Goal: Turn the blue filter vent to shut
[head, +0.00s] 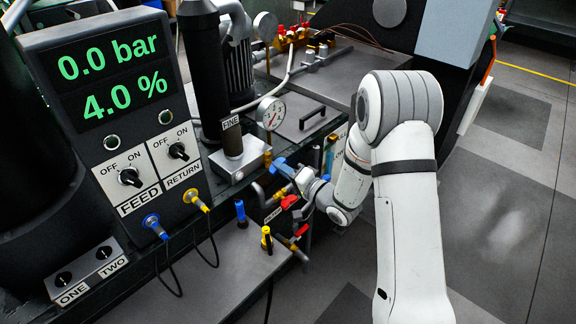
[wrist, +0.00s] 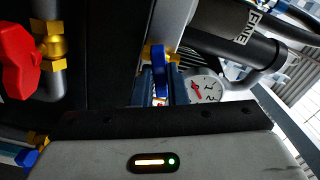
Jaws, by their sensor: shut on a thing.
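The blue filter vent handle (wrist: 159,58) shows in the wrist view, standing upright in the picture on a brass fitting. My gripper (wrist: 161,92) has its blue fingers on both sides of the handle and is shut on it. In the head view my gripper (head: 283,168) reaches left to the pipework at the front of the rig, below the FINE cylinder. There the fingers and wrist largely hide the handle, and I cannot tell it apart from the blue fingers. The vent's inside and the handle's lower end are hidden.
A red valve handle (wrist: 20,60) on a brass-fitted pipe is close at the left in the wrist view. A gauge (head: 271,113) stands by the FINE cylinder (head: 208,75). The display (head: 112,68) reads 0.0 bar and 4.0 %. Open floor (head: 500,200) lies at the right.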

